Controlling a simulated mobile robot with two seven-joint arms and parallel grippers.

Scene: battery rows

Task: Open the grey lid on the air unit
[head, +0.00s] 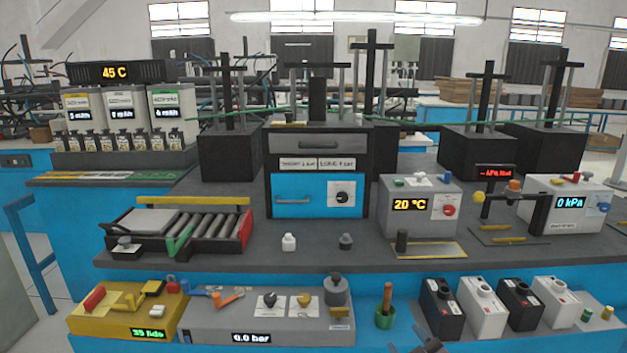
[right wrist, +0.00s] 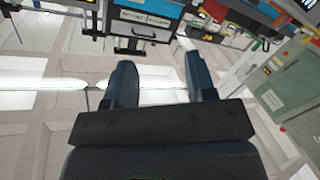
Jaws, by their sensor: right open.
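A grey unit (head: 210,322) with a "0.0 bar" display stands at the front of the bench, left of centre; I take it for the air unit. On its right end is a dark grey round lid or cap (head: 336,283) over a grey cylinder; it looks seated. Two dials and blue and orange levers (head: 228,299) are on its top. My right gripper (head: 432,342) shows only partly at the bottom edge of the head view, to the right of the unit and apart from it. In the right wrist view the gripper (right wrist: 160,68) is open with nothing between its fingers. My left gripper is out of view.
A yellow unit (head: 120,318) stands left of the grey unit. A green pot (head: 386,316) with a brown handle stands at its right, then several black and white boxes (head: 482,308). Behind are a roller tray (head: 150,222), a blue-fronted drawer unit (head: 318,208) and a "20 °C" unit (head: 420,222).

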